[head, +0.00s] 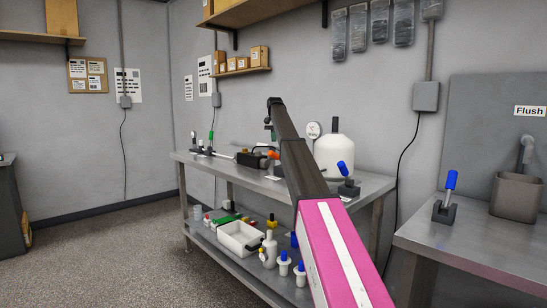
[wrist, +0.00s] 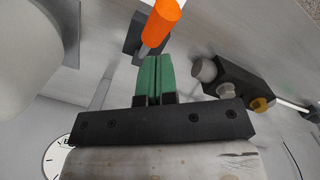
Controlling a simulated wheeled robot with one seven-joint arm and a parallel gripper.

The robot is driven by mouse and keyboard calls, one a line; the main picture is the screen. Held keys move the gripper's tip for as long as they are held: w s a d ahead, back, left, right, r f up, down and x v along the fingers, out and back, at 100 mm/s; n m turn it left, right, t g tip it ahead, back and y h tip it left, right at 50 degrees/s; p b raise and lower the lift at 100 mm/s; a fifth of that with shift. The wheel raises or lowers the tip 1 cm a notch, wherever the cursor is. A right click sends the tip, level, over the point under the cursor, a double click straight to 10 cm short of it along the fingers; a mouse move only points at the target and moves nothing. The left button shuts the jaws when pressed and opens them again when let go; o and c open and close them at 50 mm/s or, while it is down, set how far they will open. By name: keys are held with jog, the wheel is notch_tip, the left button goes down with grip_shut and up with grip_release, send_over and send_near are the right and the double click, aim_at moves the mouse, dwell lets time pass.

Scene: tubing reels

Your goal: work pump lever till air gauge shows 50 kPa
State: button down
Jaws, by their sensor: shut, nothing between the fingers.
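The orange-handled lever (wrist: 163,20) is just beyond my fingertips in the wrist view, its metal shaft running down to a dark base (wrist: 122,40). It also shows on the bench in the head view (head: 272,154). My gripper (wrist: 155,62) has its green fingers shut together and empty; I cannot tell whether they touch the lever shaft. In the head view my gripper (head: 272,134) is small, above the bench and partly hidden by my arm. The round white gauge (head: 313,130) stands beside a white tank (head: 333,155). It is cut off in the wrist view (wrist: 57,158), its reading unclear.
A black block with a grey knob and brass fitting (wrist: 240,85) lies right of my fingers. A blue-handled lever (head: 346,172) stands near the bench's right end. Another is on the right bench (head: 449,185). The lower shelf holds a white bin (head: 238,240) and bottles.

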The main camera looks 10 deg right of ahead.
aim_at(274, 155)
jog(key=f, duration=0.6)
jog(key=shift+s+a, duration=0.1)
jog(key=shift+s, duration=0.25)
jog(key=shift+f, duration=0.1)
jog(key=shift+f, duration=1.75)
jog(key=shift+w, duration=0.1)
jog(key=w, duration=0.1)
jog(key=w+d+r, duration=0.1)
jog(key=shift+w, duration=0.35)
jog(key=shift+r, duration=0.1)
